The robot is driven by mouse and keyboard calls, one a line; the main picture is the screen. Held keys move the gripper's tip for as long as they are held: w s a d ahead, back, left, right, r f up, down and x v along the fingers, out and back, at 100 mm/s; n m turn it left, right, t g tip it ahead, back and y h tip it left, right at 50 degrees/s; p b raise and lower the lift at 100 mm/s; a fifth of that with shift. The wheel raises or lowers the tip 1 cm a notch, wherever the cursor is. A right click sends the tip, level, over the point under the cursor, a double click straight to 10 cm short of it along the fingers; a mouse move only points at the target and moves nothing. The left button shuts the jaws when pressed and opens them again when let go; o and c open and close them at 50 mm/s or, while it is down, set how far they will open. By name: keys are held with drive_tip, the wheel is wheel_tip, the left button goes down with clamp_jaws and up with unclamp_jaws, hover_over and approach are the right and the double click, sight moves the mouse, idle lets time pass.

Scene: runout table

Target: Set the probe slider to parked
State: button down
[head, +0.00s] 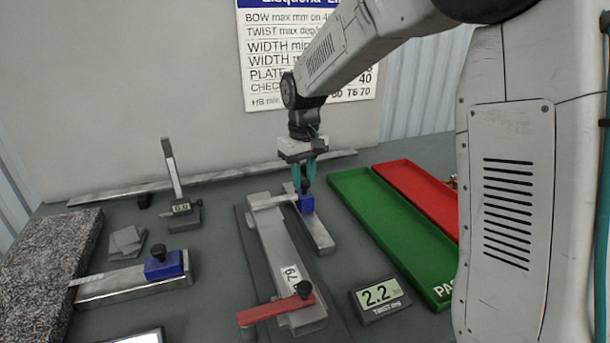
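A blue slider (306,203) with a black knob sits on a pale metal rail (318,232), beside a long grey fixture (274,240). My gripper (304,184) points down over this slider, its two teal fingers on either side of the black knob. A small gap shows between the fingers; whether they touch the knob cannot be told. Another blue slider (163,265) with a black knob sits on a separate metal bar (120,284) at the left. No "parked" mark is legible on either rail.
A red clamp bar (268,312) crosses the fixture's near end. A display reading 2.2 (380,297) stands right of it. A green tray (385,223) and a red tray (425,196) lie at the right. A dial stand (181,209), grey plates (126,241) and a granite block (50,265) are at the left.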

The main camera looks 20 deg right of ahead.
drive_tip(key=w, duration=1)
drive_tip(key=shift+w, duration=0.1)
drive_tip(key=shift+w+r, duration=0.1)
drive_tip(key=shift+r, duration=0.05)
drive_tip(key=c, duration=1.1)
unclamp_jaws()
drive_tip(key=shift+w, duration=0.1)
drive_tip(key=shift+c, duration=0.2)
wheel_tip(320, 180, up, 8)
drive_tip(key=shift+f, duration=0.2)
